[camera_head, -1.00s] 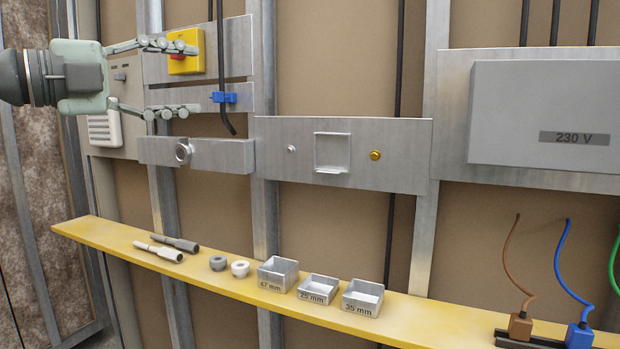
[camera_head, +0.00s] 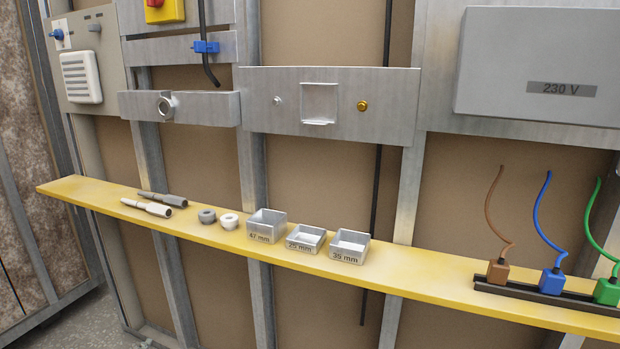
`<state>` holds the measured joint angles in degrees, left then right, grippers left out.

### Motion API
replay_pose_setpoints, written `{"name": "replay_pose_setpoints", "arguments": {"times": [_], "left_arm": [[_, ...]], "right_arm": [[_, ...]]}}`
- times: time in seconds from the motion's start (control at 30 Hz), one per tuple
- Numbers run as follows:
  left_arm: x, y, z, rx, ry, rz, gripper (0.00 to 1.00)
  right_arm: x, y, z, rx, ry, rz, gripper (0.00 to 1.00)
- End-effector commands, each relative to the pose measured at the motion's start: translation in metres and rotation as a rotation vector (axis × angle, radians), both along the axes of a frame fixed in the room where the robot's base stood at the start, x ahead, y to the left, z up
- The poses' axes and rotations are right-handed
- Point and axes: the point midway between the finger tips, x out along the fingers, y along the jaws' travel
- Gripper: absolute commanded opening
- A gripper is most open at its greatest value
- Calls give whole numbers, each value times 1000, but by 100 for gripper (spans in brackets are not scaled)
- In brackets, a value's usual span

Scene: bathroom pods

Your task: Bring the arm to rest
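Neither of my grippers nor any part of my arms shows in the head view. The yellow shelf (camera_head: 420,277) runs across the picture and holds small parts. Nothing of mine touches the shelf or the wall plates in view.
On the shelf are two pen-like tools (camera_head: 147,207), two small rings (camera_head: 229,221), and open boxes marked 47 mm (camera_head: 265,224), 25 mm (camera_head: 305,240) and 35 mm (camera_head: 349,246). Terminals with brown, blue and green wires (camera_head: 553,281) stand right. A grey 230 V box (camera_head: 540,65) hangs above.

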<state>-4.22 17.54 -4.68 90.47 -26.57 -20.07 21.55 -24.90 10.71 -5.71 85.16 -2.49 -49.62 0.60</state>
Motion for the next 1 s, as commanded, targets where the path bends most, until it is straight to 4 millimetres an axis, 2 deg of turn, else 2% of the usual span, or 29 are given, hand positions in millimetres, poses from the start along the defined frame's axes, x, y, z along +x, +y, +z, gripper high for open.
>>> {"name": "replay_pose_setpoints", "arguments": {"times": [0.03,0.1,0.17,0.2,0.27,0.3,0.43,0.5,0.6,0.7,0.8,1.0], "left_arm": [[-24,-1,-36,-14,88,24,59],[-57,-1,-79,-28,204,52,59],[-88,-4,-114,-41,304,72,59],[-109,-6,-135,-49,370,83,59],[-144,-10,-166,-61,471,97,59],[-168,-14,-185,-71,538,105,59],[-245,-28,-234,-100,742,116,59],[-281,-37,-253,-115,835,118,59],[-321,-46,-270,-132,932,114,59],[-345,-52,-279,-143,990,110,59],[-354,-55,-282,-148,1013,110,59],[-355,-55,-282,-148,1016,110,59]], "right_arm": [[-1,0,-1,0,3,0,40],[-2,1,-2,0,6,-1,40],[-3,1,-3,1,7,-1,40],[-3,2,-3,2,7,-1,40],[-3,3,-3,4,6,-1,40],[-2,4,-3,5,5,-1,40],[-1,7,-3,9,3,-1,40],[-1,7,-3,9,3,-1,40],[-2,7,-4,9,4,0,40],[-3,7,-4,8,5,0,40],[-3,7,-5,8,5,1,40],[-3,3,-5,2,5,4,40]]}}
